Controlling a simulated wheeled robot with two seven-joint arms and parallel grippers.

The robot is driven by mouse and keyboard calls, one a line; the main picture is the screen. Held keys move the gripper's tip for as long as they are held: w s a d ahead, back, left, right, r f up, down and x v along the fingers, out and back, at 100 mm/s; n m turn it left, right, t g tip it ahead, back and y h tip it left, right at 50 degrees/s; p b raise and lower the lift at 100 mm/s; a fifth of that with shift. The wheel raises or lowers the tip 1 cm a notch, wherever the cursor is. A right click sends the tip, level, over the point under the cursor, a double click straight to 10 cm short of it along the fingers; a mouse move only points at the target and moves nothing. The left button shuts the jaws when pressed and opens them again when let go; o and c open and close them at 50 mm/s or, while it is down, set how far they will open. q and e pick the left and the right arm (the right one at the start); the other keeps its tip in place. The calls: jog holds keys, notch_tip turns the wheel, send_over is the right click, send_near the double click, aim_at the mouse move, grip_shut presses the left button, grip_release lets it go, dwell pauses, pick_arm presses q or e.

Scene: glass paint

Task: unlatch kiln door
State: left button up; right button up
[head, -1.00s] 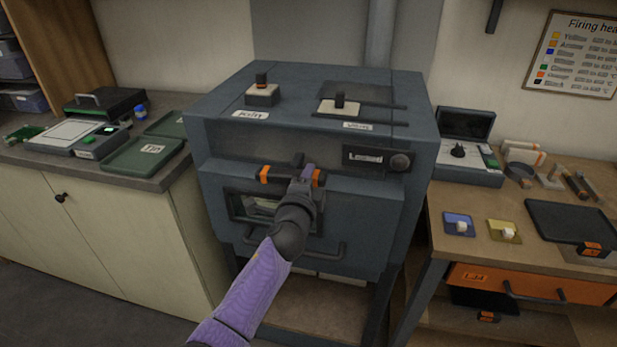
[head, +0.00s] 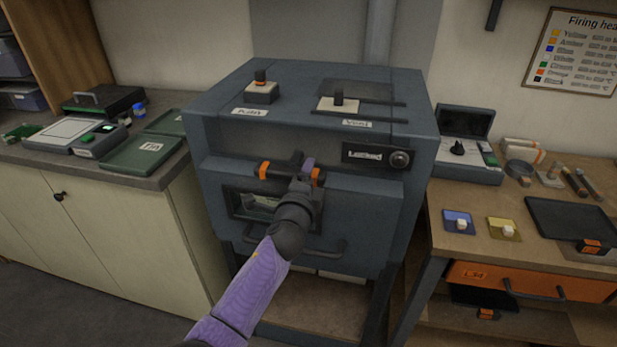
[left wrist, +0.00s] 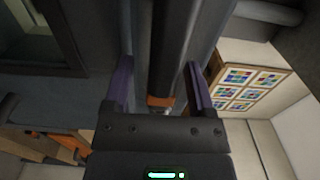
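The grey kiln (head: 215,215) stands in the middle of the head view, its front door (head: 372,215) closed. A dark latch bar with orange ends (head: 264,170) runs level across the front above the door window. My left gripper (head: 304,168) is at the right part of this bar, and my arm hides part of the door. In the left wrist view, the purple fingers (left wrist: 160,88) stand apart on either side of a dark bar with an orange band (left wrist: 158,101). A gap shows beside the left finger; the right finger is close to the bar. My right gripper is not in view.
A lower door handle (head: 325,252) sits below. A cabinet with trays (head: 140,155) stands left, a workbench (head: 470,190) right.

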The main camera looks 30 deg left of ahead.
pick_arm(q)
jog(key=p+v, duration=0.1)
jog(key=v, duration=0.9)
jog(key=shift+p, duration=0.3)
jog(key=shift+a, duration=0.1)
jog(key=s+d+f+n+g+h+b, duration=0.1)
jog(key=s+f+n+g+b, duration=0.3)
jog(key=f, duration=0.7)
jog(key=s+d+f+g+h+p, duration=0.15)
jog(key=s+f, duration=0.35)
jog(key=f, duration=0.6)
jog(key=s+d+f+n+g+h+b, duration=0.15)
jog(key=s+f+g, duration=0.3)
jog(key=f, duration=0.65)
jog(key=s+f+n+g+b, duration=0.1)
jog(key=s+f, duration=0.3)
jog(key=s, duration=0.5)
jog(key=s+f+n+g+b, duration=0.1)
jog(key=s+f+n+g, duration=0.2)
jog(key=s, duration=0.5)
jog(key=s+f+n+g+b, duration=0.1)
jog(key=s+f+n+g, duration=0.1)
jog(key=s+f, duration=0.5)
jog(key=s+n, duration=0.1)
jog(key=s, duration=0.1)
jog(key=shift+s+d+g, duration=0.25)
jog(key=shift+s+g, duration=0.1)
jog(key=shift+g, duration=0.05)
